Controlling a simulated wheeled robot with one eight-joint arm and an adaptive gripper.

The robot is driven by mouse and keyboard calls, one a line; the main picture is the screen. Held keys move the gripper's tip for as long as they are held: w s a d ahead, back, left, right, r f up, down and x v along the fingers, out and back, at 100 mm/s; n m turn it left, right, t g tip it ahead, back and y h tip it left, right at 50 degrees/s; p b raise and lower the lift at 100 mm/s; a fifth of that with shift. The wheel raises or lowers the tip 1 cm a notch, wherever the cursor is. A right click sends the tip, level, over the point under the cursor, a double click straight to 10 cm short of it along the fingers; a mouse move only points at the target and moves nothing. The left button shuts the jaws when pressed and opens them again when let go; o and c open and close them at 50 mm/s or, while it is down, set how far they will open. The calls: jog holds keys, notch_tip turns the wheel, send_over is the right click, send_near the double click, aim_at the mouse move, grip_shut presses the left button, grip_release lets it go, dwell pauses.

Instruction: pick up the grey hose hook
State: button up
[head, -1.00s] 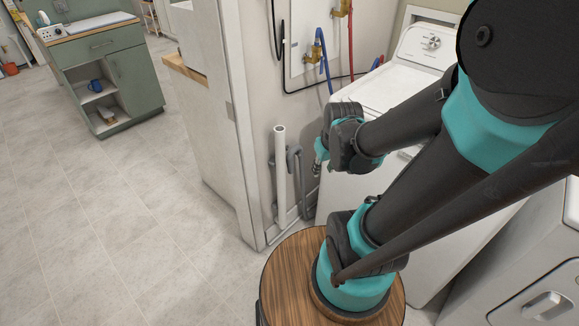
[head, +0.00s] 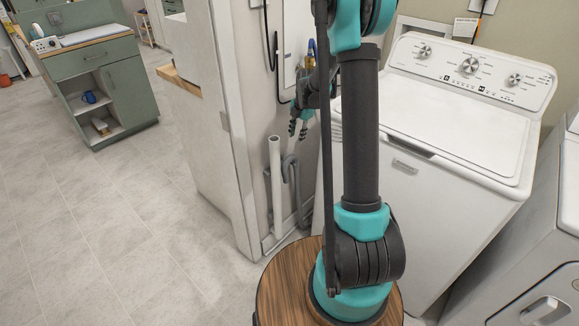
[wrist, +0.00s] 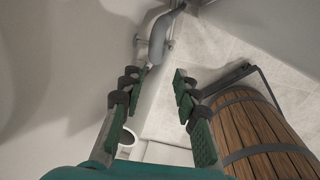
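The grey hose hook (head: 288,172) is a bent grey hose that hangs by the wall beside an upright white pipe (head: 275,185). In the wrist view a grey curved hose (wrist: 159,38) shows at top centre, beyond the fingertips. The open end of the white pipe (wrist: 127,138) shows low between the fingers. My gripper (head: 297,129) points down just above the hook and pipe in the head view. Its green-padded fingers (wrist: 157,84) are apart with nothing gripped between them. The gripper looks clear of the hose, though the exact gap cannot be told.
A white washing machine (head: 440,110) stands close on the right. A white wall panel (head: 205,125) stands close on the left. A green cabinet (head: 105,85) is at far left. The tiled floor (head: 110,225) on the left is clear.

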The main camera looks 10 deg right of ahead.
aim_at(291, 156)
jog(key=shift+n, duration=0.5)
jog(key=w+f, duration=0.1)
jog(key=f, duration=0.3)
jog(key=w+a+f, duration=0.1)
jog(key=f, duration=0.7)
jog(key=shift+w+a+f, duration=0.25)
jog(key=shift+w+a, duration=0.15)
grip_shut()
